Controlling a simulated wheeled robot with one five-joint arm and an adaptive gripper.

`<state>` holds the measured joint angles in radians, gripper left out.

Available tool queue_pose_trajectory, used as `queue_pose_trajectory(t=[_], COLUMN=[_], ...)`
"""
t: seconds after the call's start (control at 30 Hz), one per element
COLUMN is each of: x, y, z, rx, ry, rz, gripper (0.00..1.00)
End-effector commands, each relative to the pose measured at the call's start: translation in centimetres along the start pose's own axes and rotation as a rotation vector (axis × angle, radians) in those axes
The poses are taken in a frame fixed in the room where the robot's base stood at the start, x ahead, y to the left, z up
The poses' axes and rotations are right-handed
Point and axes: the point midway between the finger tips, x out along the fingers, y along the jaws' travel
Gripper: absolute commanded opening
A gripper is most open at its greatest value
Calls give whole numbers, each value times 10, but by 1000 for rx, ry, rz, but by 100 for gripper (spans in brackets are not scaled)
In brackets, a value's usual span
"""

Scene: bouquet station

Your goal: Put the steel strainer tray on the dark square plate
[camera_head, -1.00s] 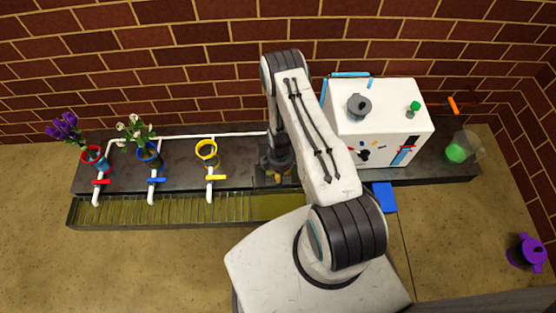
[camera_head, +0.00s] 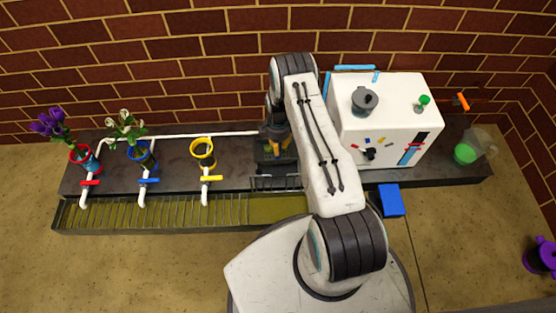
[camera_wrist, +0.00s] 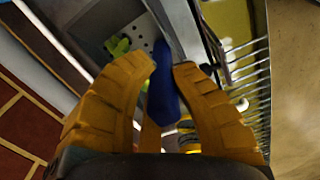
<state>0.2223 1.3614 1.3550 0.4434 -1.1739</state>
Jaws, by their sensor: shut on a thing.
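My gripper (camera_head: 278,148) is over the counter just left of the white box in the head view. In the wrist view its orange fingers (camera_wrist: 165,68) are closed around a blue, handle-like piece. This piece seems joined to the steel strainer tray (camera_wrist: 140,44), a grey metal surface with small holes beyond the fingertips; the joint is partly hidden. Bright green pieces show beside the holes. A dark square area (camera_head: 264,166), apparently the dark square plate, lies under and in front of my gripper. I cannot tell whether the tray touches it.
A slatted trough (camera_head: 150,217) runs along the front, with its right part bare. Cups with flowers and a yellow-rimmed cup (camera_head: 203,151) stand behind taps at left. The white box (camera_head: 380,115) stands close on the right, with a blue block (camera_head: 391,200) in front.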

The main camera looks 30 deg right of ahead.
Motion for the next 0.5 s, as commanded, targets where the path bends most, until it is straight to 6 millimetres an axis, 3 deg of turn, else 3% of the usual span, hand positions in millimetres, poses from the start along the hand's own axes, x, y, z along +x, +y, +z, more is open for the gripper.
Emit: queue_pose_trajectory(t=[0.03,0.2,0.5], x=[13,35,52], y=[0,1,1], z=[0,0,-1], rx=[0,0,0], ry=[0,0,0], rz=[1,1,1], gripper=[0,0,0])
